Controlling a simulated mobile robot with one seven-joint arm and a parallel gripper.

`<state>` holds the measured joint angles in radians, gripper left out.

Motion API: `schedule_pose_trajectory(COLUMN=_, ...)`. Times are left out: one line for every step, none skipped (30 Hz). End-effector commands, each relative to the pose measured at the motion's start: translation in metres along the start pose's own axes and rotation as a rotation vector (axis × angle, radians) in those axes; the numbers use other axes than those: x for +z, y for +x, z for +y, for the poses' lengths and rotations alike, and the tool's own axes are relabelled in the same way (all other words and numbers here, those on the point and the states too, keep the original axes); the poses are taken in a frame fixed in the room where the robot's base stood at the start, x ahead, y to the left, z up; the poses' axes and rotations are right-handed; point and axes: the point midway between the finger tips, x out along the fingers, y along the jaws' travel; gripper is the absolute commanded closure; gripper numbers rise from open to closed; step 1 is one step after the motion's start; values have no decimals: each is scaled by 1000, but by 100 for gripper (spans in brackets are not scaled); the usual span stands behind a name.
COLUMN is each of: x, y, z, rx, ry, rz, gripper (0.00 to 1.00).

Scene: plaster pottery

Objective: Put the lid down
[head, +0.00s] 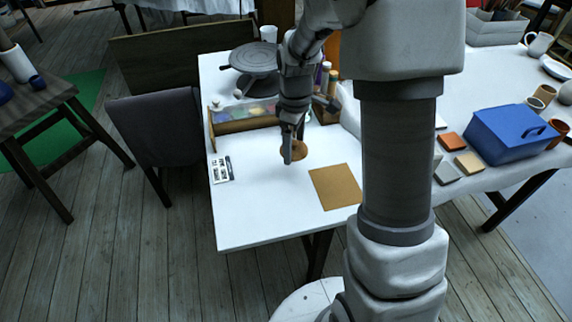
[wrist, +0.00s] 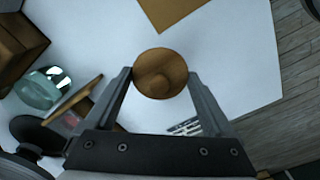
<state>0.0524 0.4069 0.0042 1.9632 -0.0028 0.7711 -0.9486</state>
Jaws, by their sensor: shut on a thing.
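My gripper (head: 294,146) is above the white table (head: 260,220) and points down. It is shut on a round brown wooden lid (head: 297,152). In the wrist view the lid (wrist: 160,73) sits between the two fingertips (wrist: 159,78), with a round knob at its middle. I cannot tell how large the gap is between lid and table. A greenish clear glass jar (wrist: 42,88) stands on the table, left of the lid in the wrist view. I cannot make out the jar in the head view.
A tan square board (head: 336,187) lies right of the gripper, and a printed card (head: 221,169) lies left. A wooden rack (head: 245,125) and bottles (head: 326,76) stand behind. A blue box (head: 510,133) is on the right table. The table's front is clear.

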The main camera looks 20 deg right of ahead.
Motion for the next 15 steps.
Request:
schedule_pose_trajectory(x=-5, y=7, z=-7, rx=-2, ry=-3, rz=-2, gripper=66)
schedule_pose_trajectory(x=-8, y=9, z=-10, rx=-1, ry=-2, rz=-1, gripper=66)
schedule_pose_trajectory(x=-11, y=11, z=-12, rx=-1, ry=-2, rz=-1, gripper=66)
schedule_pose_trajectory(x=-12, y=12, z=-14, rx=0, ry=-1, rz=0, gripper=66)
schedule_pose_trajectory(x=-13, y=13, z=-15, rx=0, ry=0, rz=0, gripper=66)
schedule_pose_trajectory(x=-14, y=14, z=-16, rx=0, ry=1, rz=0, gripper=66)
schedule_pose_trajectory(x=-14, y=15, z=-17, rx=0, ry=1, rz=0, gripper=66)
schedule_pose_trajectory(x=-14, y=17, z=-17, rx=-1, ry=2, rz=-1, gripper=66)
schedule_pose_trajectory(x=-14, y=21, z=-17, rx=-1, ry=2, rz=-1, gripper=66)
schedule_pose_trajectory(x=-14, y=24, z=-18, rx=-2, ry=2, rz=-2, gripper=66)
schedule_pose_trajectory(x=-14, y=29, z=-18, rx=-2, ry=2, rz=-2, gripper=66)
schedule_pose_trajectory(x=-14, y=36, z=-18, rx=-2, ry=2, rz=-2, gripper=66)
schedule_pose_trajectory(x=-14, y=41, z=-18, rx=-3, ry=2, rz=-3, gripper=66)
schedule_pose_trajectory(x=-14, y=46, z=-18, rx=-3, ry=2, rz=-3, gripper=66)
schedule_pose_trajectory(x=-14, y=51, z=-18, rx=-2, ry=2, rz=-2, gripper=66)
